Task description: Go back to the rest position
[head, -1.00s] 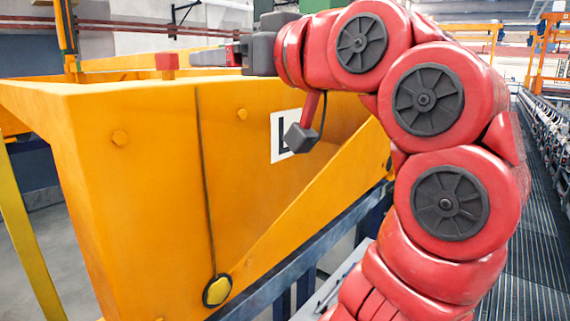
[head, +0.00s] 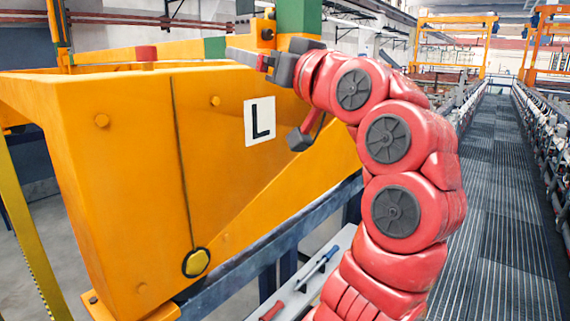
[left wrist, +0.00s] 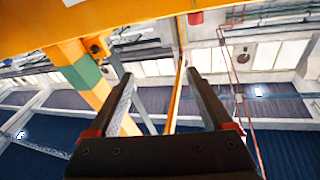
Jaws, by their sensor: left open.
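My left gripper (head: 248,57) is at the end of the raised red arm in the head view. It points left, over the top edge of the orange frame (head: 130,200); I cannot tell whether it touches the frame. In the left wrist view the same gripper (left wrist: 160,76) has its two dark fingers apart, with nothing held between them. Orange and green beams show beyond the fingers there. My right gripper is in neither view.
The orange frame carries an "L" label (head: 260,121) and a yellow round knob (head: 196,263). A red block (head: 147,54) and a green post (head: 297,17) stand near the gripper. A tray (head: 300,299) holds tools below. A grated walkway (head: 495,200) runs clear at right.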

